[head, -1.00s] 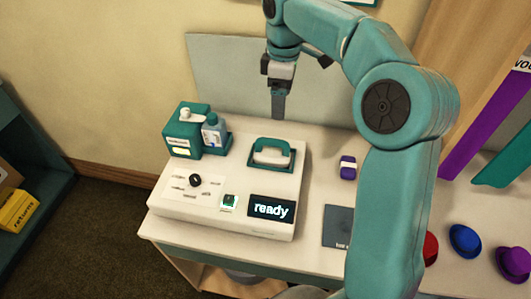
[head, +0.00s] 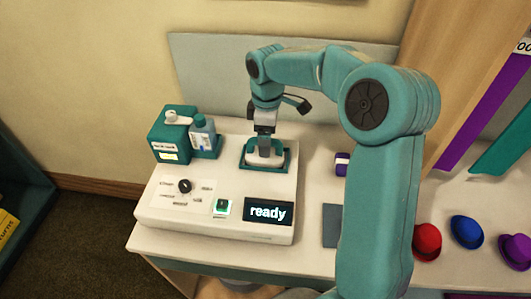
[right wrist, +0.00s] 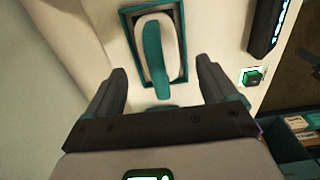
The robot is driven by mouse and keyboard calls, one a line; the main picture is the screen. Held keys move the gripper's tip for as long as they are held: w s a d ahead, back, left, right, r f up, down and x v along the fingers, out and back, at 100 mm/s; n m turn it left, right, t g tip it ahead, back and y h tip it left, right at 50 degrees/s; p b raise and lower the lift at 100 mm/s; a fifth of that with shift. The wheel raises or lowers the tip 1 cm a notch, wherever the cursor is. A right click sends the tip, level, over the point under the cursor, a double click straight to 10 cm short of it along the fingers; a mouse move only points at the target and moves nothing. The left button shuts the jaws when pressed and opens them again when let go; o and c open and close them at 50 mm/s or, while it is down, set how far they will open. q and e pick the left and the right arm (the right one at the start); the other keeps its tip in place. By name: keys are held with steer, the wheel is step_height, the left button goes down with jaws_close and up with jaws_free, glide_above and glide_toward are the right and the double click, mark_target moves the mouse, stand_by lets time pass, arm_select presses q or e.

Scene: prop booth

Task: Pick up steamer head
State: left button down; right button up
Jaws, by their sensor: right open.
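The steamer head (head: 265,156) is white with a teal handle and sits in a teal-rimmed cradle on the white steamer unit (head: 160,222). In the right wrist view the steamer head (right wrist: 156,52) lies ahead of and between the spread fingers of my right gripper (right wrist: 162,85). That gripper is open and empty. In the head view my right gripper (head: 265,143) is just above the steamer head and hides part of it. My left gripper is not in view.
A teal box (head: 170,138) and a bottle (head: 203,138) stand at the unit's back left. A lit "ready" display (head: 268,211) and green button (head: 221,206) are in front. A purple-and-white item (head: 342,163) and several small hats, including a blue one (head: 466,231), lie to the right.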

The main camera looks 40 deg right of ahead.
steer(key=f, duration=0.4)
steer(key=shift+w+f, duration=0.2)
steer(key=shift+w, duration=0.2)
steer(key=shift+s+f, duration=0.1)
steer(key=shift+f, duration=0.05)
steer(key=shift+s+a, duration=0.1)
steer(key=shift+w, duration=0.2)
steer(key=c, duration=0.8)
steer(key=shift+s, duration=0.1)
jaws_close()
